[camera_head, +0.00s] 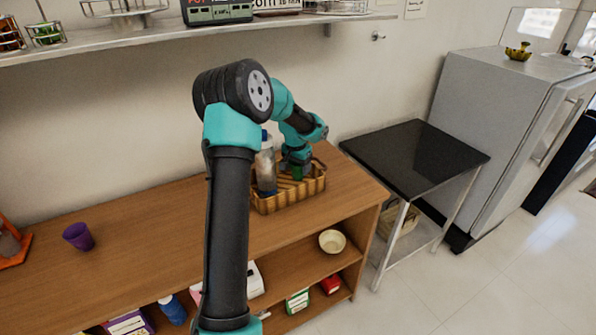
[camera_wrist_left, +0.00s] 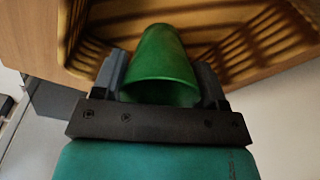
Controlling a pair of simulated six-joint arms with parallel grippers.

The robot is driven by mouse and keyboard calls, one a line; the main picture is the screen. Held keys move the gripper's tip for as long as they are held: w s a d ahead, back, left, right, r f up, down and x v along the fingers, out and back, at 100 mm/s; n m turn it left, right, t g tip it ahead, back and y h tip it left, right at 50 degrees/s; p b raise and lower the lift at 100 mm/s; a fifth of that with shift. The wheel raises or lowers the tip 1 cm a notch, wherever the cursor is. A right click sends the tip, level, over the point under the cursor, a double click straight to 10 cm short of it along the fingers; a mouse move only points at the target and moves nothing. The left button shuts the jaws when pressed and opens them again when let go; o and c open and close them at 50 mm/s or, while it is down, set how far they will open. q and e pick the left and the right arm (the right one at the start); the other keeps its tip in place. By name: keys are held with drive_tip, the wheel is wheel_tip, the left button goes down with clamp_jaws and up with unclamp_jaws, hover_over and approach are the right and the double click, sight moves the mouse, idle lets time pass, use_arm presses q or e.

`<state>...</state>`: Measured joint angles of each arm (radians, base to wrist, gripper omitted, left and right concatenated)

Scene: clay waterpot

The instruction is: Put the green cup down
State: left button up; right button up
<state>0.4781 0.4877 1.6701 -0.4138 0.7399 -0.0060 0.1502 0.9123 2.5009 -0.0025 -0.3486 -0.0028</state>
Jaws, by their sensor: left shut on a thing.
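The green cup (camera_wrist_left: 162,62) is between the two fingers of my left gripper (camera_wrist_left: 162,85) in the left wrist view, its open rim toward the camera. My left gripper is shut on it. In the head view the cup (camera_head: 297,173) shows only as a small green patch below my left gripper (camera_head: 296,166), over the tan slatted basket (camera_head: 312,188). The basket's inside also shows behind the cup in the left wrist view (camera_wrist_left: 270,40). I cannot tell whether the cup touches the basket floor. My right gripper is in neither view.
A clear bottle with a blue cap (camera_head: 266,170) stands in the basket's left part, close to my left gripper. A purple cup (camera_head: 78,236) is at the left on the wooden counter (camera_head: 140,215). A black-topped table (camera_head: 415,157) stands right of the counter. The counter between purple cup and basket is partly hidden by my arm.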

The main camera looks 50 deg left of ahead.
sight(296, 179)
use_arm(q)
drive_tip(key=shift+f, duration=1.1)
drive_tip(key=shift+f, duration=0.15)
drive_tip(key=o, duration=0.9)
drive_tip(key=r, duration=0.4)
drive_tip(key=s+r, duration=0.1)
drive_tip(key=r, duration=0.7)
drive_tip(key=shift+s+d+r, duration=0.1)
drive_tip(key=shift+s+d, duration=0.05)
drive_tip(key=shift+s, duration=0.05)
